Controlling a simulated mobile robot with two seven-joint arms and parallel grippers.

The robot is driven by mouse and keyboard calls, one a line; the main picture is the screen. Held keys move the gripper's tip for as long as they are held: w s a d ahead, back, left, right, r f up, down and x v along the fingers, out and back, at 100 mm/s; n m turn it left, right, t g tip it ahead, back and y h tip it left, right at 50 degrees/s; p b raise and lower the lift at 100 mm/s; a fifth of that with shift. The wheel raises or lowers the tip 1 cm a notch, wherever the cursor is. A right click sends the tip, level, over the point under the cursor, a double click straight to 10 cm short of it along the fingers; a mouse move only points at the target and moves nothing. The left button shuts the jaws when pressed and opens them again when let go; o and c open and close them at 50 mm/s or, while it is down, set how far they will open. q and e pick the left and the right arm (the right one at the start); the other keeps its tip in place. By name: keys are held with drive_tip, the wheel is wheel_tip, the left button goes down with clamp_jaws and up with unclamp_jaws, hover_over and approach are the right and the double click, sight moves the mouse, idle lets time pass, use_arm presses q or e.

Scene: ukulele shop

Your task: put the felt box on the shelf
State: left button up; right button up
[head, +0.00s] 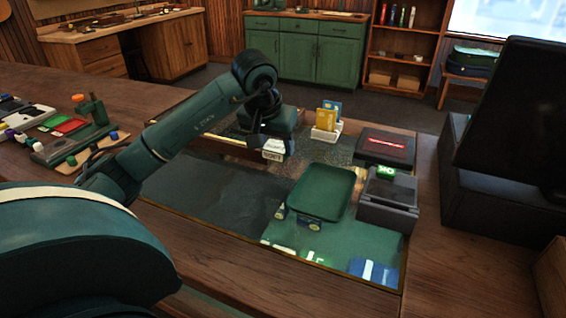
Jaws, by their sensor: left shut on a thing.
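My left arm reaches in from the left over the glass-topped counter. My left gripper (264,138) points down and is shut on a small pale box with dark lettering (273,150), probably the felt box. The gripper partly hides the box, and I cannot tell whether it touches the glass. A tall wooden shelf (424,47) stands against the back wall, with bottles on an upper board and brown boxes lower down. My right gripper is not in view.
A green tray (322,192), a card holder (326,130), a black box with a red stripe (386,146) and a grey device (388,200) stand on the counter. A large dark screen (515,120) rises at right. Tools (75,140) lie at left.

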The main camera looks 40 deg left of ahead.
sight(275, 159)
use_arm(q)
drive_tip(key=shift+f, duration=2.55)
drive_tip(key=shift+f, duration=0.1)
drive_tip(key=o, duration=0.5)
drive_tip(key=shift+f, duration=0.1)
drive_tip(key=o, duration=0.4)
drive_tip(key=shift+o, duration=0.2)
